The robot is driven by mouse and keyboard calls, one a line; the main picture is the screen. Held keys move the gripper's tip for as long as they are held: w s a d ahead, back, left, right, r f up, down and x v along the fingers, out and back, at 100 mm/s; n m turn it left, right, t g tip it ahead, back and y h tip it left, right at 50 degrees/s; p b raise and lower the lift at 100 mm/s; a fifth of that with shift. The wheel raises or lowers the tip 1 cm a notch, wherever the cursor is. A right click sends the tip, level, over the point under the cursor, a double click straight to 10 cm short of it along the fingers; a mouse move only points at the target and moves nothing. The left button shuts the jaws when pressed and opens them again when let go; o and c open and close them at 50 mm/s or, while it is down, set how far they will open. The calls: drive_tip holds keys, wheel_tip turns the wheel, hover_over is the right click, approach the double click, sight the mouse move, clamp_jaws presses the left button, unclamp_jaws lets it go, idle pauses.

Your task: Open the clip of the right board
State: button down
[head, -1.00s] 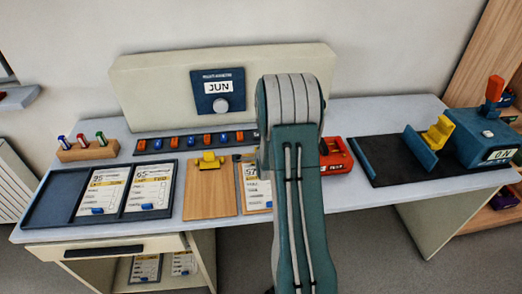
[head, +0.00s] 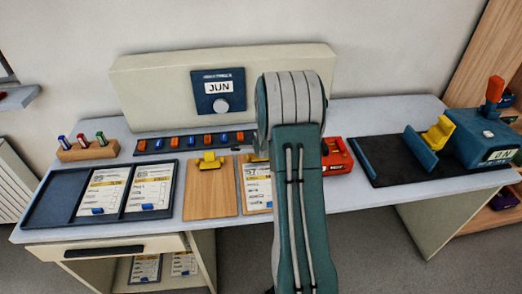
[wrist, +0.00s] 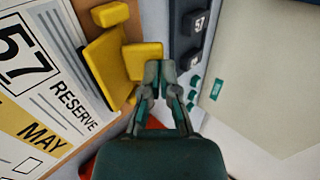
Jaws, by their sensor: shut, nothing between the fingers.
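The right board (head: 242,206) lies on the table, partly hidden by my arm in the head view. It bears a white card (wrist: 45,75) that reads 57, RESERVE and MAY. Its yellow clip (wrist: 106,62) shows in the wrist view at the upper left, beside the card. My gripper (wrist: 158,72) is shut and empty, with its fingertips at the clip's lower right edge; I cannot tell if they touch it. The head view hides my gripper behind my arm. The left board (head: 211,203) is bare, with a yellow clip (head: 208,160) at its top.
A dark tray (head: 52,203) with two cards lies at left, near a wooden pen block (head: 88,150). A strip of red and blue pieces (head: 183,146) runs behind the boards. A red box (head: 336,155) stands right of my arm; a blue-green stamping machine (head: 487,140) stands farther right.

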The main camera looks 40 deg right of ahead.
drive_tip(key=shift+w+d+f+g, duration=0.1)
drive_tip(key=shift+w+d+g, duration=0.1)
drive_tip(key=shift+d+g, duration=0.1)
drive_tip(key=shift+w+d+f+g+y, duration=0.1)
drive_tip(key=shift+g+y, duration=0.3)
drive_tip(key=shift+g, duration=0.2)
drive_tip(key=shift+s+a+f, duration=0.15)
drive_tip(key=shift+s+a, duration=0.3)
drive_tip(key=shift+s, duration=0.25)
